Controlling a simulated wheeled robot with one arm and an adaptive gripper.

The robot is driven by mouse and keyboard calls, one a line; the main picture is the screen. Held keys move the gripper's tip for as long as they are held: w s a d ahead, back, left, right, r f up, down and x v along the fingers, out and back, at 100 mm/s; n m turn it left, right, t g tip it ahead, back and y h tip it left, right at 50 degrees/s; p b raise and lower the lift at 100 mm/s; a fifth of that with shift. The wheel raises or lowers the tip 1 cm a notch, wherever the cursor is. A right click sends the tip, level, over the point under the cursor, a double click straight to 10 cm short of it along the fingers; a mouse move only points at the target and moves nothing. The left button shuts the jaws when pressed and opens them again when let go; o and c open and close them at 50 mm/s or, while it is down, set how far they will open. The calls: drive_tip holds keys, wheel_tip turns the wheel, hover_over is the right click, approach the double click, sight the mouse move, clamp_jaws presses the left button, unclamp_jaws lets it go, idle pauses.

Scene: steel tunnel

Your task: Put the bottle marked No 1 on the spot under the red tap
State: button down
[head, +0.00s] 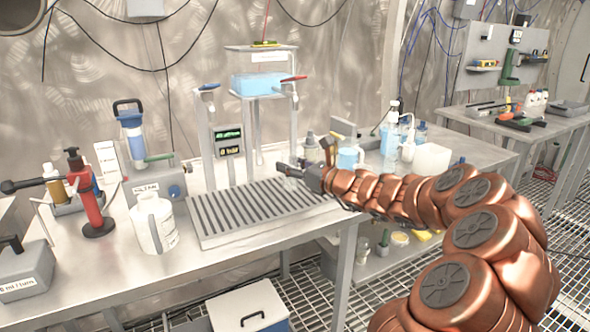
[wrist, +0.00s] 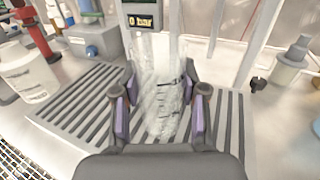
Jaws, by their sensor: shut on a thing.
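My gripper (head: 305,173) is over the right part of a slatted metal drip tray (head: 225,216). In the wrist view my gripper (wrist: 160,108) is shut on a clear bottle (wrist: 160,85), with a purple-padded finger on either side. Dark marks show on the bottle, but I cannot read a number. Whether its base touches the slats cannot be told. The red tap (head: 293,79) sticks out at the top right of the rig behind the tray, above my gripper. The spot itself cannot be made out in either view.
A blue tap (head: 208,88) is on a post to the left, beside a lit display (head: 229,142). A white jug (head: 153,222) stands left of the tray. A grey bottle (head: 311,147), a blue jug (head: 350,155) and clear bottles stand at right. The tray's left part is clear.

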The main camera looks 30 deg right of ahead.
drive_tip(key=w+d, duration=0.2)
drive_tip(key=w+d+f, duration=0.1)
drive_tip(key=w+d, duration=0.1)
drive_tip(key=shift+w+d+f, duration=0.1)
drive_tip(key=shift+w+d, duration=0.2)
drive_tip(key=shift+d, duration=0.05)
wheel_tip(320, 180, down, 3)
drive_tip(key=shift+f+b, duration=0.1)
drive_tip(key=shift+b, duration=0.35)
drive_tip(key=c, duration=0.6)
unclamp_jaws()
